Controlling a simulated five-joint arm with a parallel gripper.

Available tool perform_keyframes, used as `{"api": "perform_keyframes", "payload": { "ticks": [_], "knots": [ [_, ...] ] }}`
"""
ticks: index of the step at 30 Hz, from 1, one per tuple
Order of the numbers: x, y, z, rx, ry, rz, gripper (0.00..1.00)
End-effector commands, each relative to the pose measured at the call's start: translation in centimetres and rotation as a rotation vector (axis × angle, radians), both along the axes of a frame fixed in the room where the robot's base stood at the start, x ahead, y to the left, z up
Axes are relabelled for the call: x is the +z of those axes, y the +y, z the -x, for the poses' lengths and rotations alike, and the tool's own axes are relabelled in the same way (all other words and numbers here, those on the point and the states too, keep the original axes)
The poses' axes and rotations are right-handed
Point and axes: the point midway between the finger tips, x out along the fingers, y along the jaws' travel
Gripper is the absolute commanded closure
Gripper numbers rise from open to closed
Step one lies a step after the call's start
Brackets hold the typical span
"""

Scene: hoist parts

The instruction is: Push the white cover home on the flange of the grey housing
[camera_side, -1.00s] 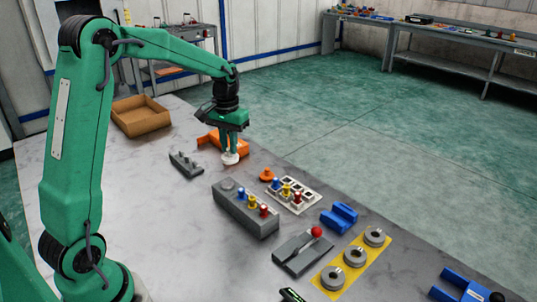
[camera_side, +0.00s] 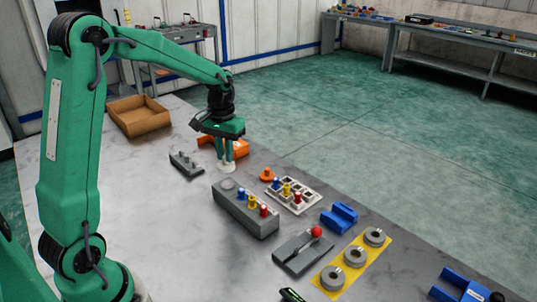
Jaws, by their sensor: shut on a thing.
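My gripper (camera_side: 226,157) points down and is shut on the white cover (camera_side: 227,167), a small pale round piece under its fingertips. The fingers hide part of the cover. A long grey block (camera_side: 245,210), which looks like the grey housing, lies just in front. It has a round grey raised disc, probably the flange (camera_side: 228,184), on its far left end, and blue, yellow and red knobs along its top. The cover appears just beyond the disc and apart from it in the picture. I cannot tell its exact height.
An orange part (camera_side: 236,147) is close behind my gripper. A grey pegged block (camera_side: 186,163) lies to the left. An orange knob (camera_side: 266,174) and a white rack (camera_side: 298,192) with coloured pegs stand to the right. A brown tray (camera_side: 139,116) is farther back.

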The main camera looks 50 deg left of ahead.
Motion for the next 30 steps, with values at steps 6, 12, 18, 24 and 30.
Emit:
{"api": "perform_keyframes", "payload": {
  "ticks": [6, 12, 18, 24, 30],
  "knots": [
    [-1.6, 0.0, 0.0, 0.0, 0.002, 0.001, 1.0],
    [-3.0, 0.0, 0.0, 0.0, 0.001, 0.0, 1.0],
    [-4.3, 0.0, 0.0, 0.0, 0.001, 0.0, 1.0],
    [-5.0, 0.0, 0.0, 0.0, 0.001, 0.0, 1.0],
    [-5.2, 0.0, 0.0, 0.0, -0.001, 0.0, 1.0]
  ]
}}
